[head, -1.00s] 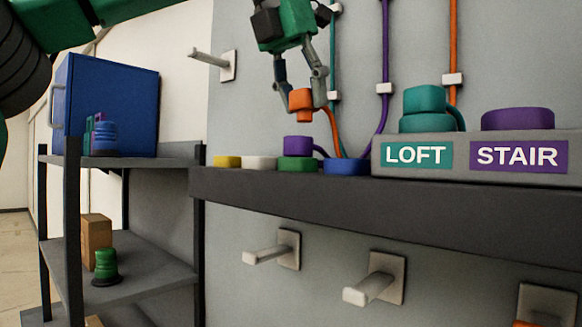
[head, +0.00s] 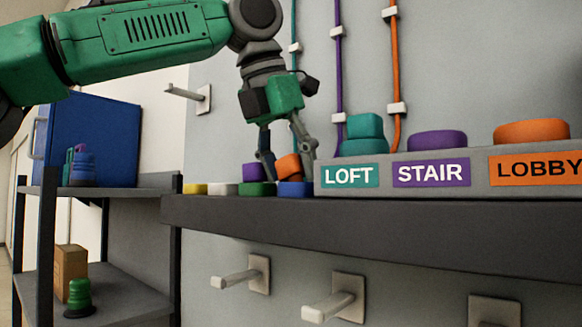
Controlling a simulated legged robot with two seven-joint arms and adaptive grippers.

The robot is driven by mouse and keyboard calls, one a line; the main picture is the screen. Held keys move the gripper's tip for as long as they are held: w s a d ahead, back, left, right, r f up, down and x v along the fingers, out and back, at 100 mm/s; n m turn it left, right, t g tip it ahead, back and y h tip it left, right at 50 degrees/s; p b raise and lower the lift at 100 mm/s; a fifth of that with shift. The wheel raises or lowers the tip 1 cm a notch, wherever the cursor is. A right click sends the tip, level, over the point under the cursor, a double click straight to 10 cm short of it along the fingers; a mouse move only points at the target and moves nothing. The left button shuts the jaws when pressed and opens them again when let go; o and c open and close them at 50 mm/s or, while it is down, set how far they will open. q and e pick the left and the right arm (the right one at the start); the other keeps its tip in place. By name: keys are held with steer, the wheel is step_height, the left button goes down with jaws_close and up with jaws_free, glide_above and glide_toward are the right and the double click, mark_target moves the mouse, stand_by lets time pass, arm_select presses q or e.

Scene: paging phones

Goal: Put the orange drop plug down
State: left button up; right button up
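The orange drop plug (head: 288,166) is between the fingers of my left gripper (head: 288,172), low over the dark shelf. It is slightly tilted, just above or touching the blue base (head: 295,188); I cannot tell which. The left fingers appear shut on it and partly cover its sides. A purple plug (head: 252,171) sits on the green base (head: 257,189), just left of the gripper. My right gripper is not in view.
Yellow (head: 195,189) and white (head: 223,189) bases stand left along the dark shelf (head: 370,227). A grey block (head: 392,180) labelled LOFT, STAIR and LOBBY stands close on the right, with a teal plug (head: 362,127). Pegs (head: 335,305) stick out below.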

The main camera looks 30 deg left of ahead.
arm_select(q)
steer(key=d, duration=0.1)
steer(key=s+d, duration=0.1)
steer(key=shift+d+r, duration=0.3)
steer(key=shift+r, duration=0.1)
steer(key=shift+d+r, duration=0.2)
steer(key=shift+d, duration=0.05)
steer(key=shift+r, duration=0.35)
steer(key=p+v, duration=0.2)
steer(key=v, duration=0.9)
steer(key=shift+a, duration=0.25)
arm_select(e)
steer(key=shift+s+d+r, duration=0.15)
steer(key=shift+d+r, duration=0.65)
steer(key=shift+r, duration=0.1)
arm_select(q)
steer(key=shift+a+f, duration=0.1)
